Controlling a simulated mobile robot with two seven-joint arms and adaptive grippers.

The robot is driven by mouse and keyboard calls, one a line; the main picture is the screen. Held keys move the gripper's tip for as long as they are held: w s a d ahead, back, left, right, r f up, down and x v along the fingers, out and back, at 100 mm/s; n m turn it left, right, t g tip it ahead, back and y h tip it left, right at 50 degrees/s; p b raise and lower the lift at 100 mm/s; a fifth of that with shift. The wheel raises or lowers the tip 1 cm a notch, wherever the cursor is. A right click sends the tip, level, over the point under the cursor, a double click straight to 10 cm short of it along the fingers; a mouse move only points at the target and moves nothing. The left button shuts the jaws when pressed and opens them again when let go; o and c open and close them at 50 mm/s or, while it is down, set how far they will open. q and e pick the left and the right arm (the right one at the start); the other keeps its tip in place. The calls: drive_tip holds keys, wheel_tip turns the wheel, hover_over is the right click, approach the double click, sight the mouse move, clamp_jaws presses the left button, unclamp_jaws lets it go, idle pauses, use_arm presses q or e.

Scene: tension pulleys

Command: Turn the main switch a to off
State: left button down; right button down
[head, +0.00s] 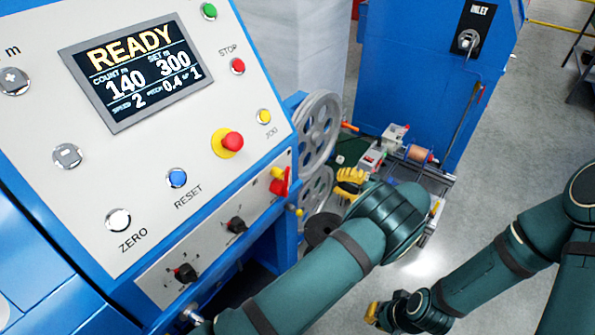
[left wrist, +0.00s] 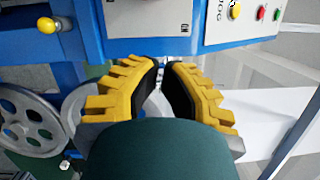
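The main switch (head: 279,183), a red handle on a yellow base, sits at the right end of the lower grey strip of the blue machine's panel. The head view does not clearly show which way its handle is set. My left gripper (head: 350,183), with yellow fingers, is to the right of the switch and apart from it. In the left wrist view my left gripper (left wrist: 164,70) has a narrow empty gap between its black pads, so it is open. My right gripper (head: 372,312) is low in the head view, mostly hidden by its own wrist; its fingers are unclear.
Two black rotary knobs (head: 236,226) share the lower strip. A red button on yellow (head: 228,143) is on the panel above. A yellow knob (head: 298,211) juts out below the switch. Grey pulleys (head: 319,128) stand close behind. Open floor (head: 500,150) lies to the right.

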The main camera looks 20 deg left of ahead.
sight(289, 179)
use_arm(q)
drive_tip(key=a, duration=0.6)
drive_tip(key=w+a, duration=0.1)
drive_tip(key=a, duration=0.3)
drive_tip(key=shift+a+r+p, duration=0.1)
drive_tip(key=shift+r+p, duration=0.2)
drive_tip(key=shift+p, duration=0.1)
drive_tip(key=shift+s+a+r, duration=0.15)
drive_tip(key=shift+s+r, duration=0.05)
drive_tip(key=shift+s, duration=0.85)
drive_tip(key=shift+s+a+r, duration=0.1)
drive_tip(key=shift+s+a, duration=0.2)
drive_tip(key=shift+s, duration=0.55)
drive_tip(key=shift+s+a+r+n+b, duration=0.1)
drive_tip(key=shift+s+r+n+b, duration=0.15)
drive_tip(key=shift+n+b, duration=0.55)
drive_tip(key=n+b, duration=0.1)
drive_tip(key=n, duration=0.1)
drive_tip(key=s+n+h+b, duration=0.1)
drive_tip(key=n+b, duration=0.1)
drive_tip(key=s+r+n+h+b, duration=0.1)
drive_tip(key=n+b, duration=0.1)
drive_tip(key=shift+s+a, duration=0.15)
drive_tip(key=shift+a, duration=0.25)
drive_tip(key=shift+s+a+r+b, duration=0.1)
drive_tip(key=shift+s+b, duration=0.2)
drive_tip(key=shift+s, duration=0.05)
drive_tip(key=shift+s+a, duration=0.1)
drive_tip(key=shift+s, duration=0.1)
